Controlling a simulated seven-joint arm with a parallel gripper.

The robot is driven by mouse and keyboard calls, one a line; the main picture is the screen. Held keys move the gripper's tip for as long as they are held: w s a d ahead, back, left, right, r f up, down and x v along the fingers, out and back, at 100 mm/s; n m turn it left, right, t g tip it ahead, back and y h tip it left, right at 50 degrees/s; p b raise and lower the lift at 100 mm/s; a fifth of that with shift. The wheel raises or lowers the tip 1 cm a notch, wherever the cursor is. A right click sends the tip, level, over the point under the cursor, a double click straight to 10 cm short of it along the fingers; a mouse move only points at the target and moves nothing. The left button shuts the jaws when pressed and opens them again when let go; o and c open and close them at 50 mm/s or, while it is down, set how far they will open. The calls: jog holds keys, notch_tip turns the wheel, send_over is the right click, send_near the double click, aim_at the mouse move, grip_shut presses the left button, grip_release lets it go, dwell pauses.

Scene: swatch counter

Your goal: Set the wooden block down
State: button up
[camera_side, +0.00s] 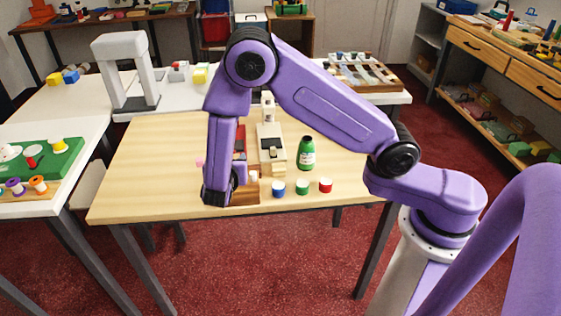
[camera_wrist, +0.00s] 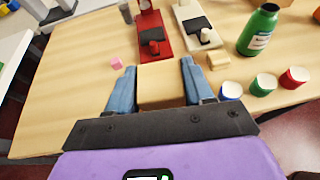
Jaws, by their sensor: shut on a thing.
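The wooden block (camera_wrist: 161,86) is a tan block between the two blue fingers of my gripper (camera_wrist: 160,84) in the wrist view. My gripper is shut on it, with one finger against each side. In the side view my gripper (camera_side: 226,190) is low near the front edge of the light wooden table (camera_side: 150,165). There the block (camera_side: 245,194) shows partly as a brown shape beside the fingers. I cannot tell whether its underside touches the table.
A red stand (camera_wrist: 147,22) and a cream stand (camera_wrist: 188,14) stand just beyond. A small pale block (camera_wrist: 218,60), blue (camera_wrist: 231,90), green (camera_wrist: 263,84) and red (camera_wrist: 294,77) pots and a green bottle (camera_wrist: 259,30) are right. A pink cube (camera_wrist: 116,63) lies left; table there is mostly clear.

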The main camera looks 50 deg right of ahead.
jog(key=s+d+m+g+h, duration=0.1)
jog(key=s+d+m+g, duration=0.2)
jog(key=s+d, duration=0.65)
jog(key=s+d+m+g+h, duration=0.1)
jog(key=s+d+m+g, duration=0.15)
jog(key=s+d, duration=0.65)
jog(key=s+d+m+g+h, duration=0.1)
jog(key=s+d+m+g, duration=0.3)
jog(key=s, duration=1)
jog(key=n, duration=0.2)
send_over(358, 174)
jog(key=shift+m+t, duration=0.25)
jog(key=shift+t, duration=0.1)
jog(key=shift+s+f, duration=0.2)
jog(key=shift+f, duration=4.45)
jog(key=shift+w+f, duration=0.15)
jog(key=shift+f, duration=1.55)
jog(key=shift+f, duration=0.1)
jog(key=o, duration=1)
